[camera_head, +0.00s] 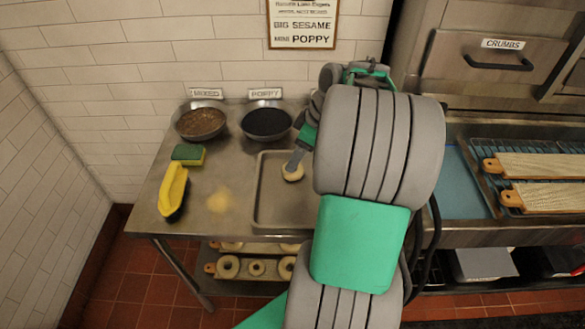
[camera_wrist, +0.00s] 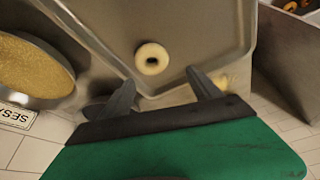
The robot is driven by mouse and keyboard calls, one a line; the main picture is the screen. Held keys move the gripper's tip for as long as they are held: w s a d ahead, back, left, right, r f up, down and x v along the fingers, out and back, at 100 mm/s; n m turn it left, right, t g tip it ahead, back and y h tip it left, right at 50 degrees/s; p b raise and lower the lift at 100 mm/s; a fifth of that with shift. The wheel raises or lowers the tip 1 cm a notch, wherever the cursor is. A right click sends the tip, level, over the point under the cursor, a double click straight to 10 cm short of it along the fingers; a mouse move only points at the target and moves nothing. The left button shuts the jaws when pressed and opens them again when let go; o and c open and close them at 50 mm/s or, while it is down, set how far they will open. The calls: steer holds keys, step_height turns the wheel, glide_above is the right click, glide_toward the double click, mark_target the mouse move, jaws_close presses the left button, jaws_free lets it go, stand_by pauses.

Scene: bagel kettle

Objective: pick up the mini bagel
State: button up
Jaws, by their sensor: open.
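The mini bagel (camera_wrist: 152,59), a small pale ring with a dark hole, lies flat on a metal tray (camera_wrist: 205,20) in the wrist view. In the head view the bagel (camera_head: 292,176) sits on the tray (camera_head: 262,205), partly covered by a finger. My gripper (camera_wrist: 160,84) is open and empty. Its two dark fingers point toward the bagel, with the bagel ahead of the gap between their tips and apart from both in the picture. In the head view my arm hides most of my gripper (camera_head: 294,160) and the tray's right side.
Bowls of mixed topping (camera_head: 201,123) and poppy (camera_head: 266,123) stand behind the tray. A sesame bowl (camera_wrist: 32,70) shows in the wrist view. Several bagels sit on a lower shelf (camera_head: 240,283). Boards (camera_head: 545,166) lie right.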

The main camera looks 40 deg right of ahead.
steer(key=shift+s+d+f+n, duration=0.2)
steer(key=shift+d+f, duration=0.15)
steer(key=shift+d, duration=0.3)
steer(key=shift+s+d+f+n, duration=0.1)
steer(key=shift+d+f+n, duration=0.1)
steer(key=shift+d+f, duration=0.3)
steer(key=x, duration=0.4)
steer(key=p+x, duration=0.1)
steer(key=x, duration=0.1)
steer(key=shift+w+a, duration=0.4)
steer(key=c, duration=1.1)
steer(key=shift+r, duration=0.45)
steer(key=s+a+r, duration=0.1)
steer(key=s+r, duration=0.3)
steer(key=s+a+r+b, duration=0.1)
steer(key=s+r, duration=0.3)
steer(key=s, duration=0.1)
steer(key=s+a+r+b, duration=0.1)
steer(key=s+r, duration=0.3)
steer(key=shift+s, duration=0.4)
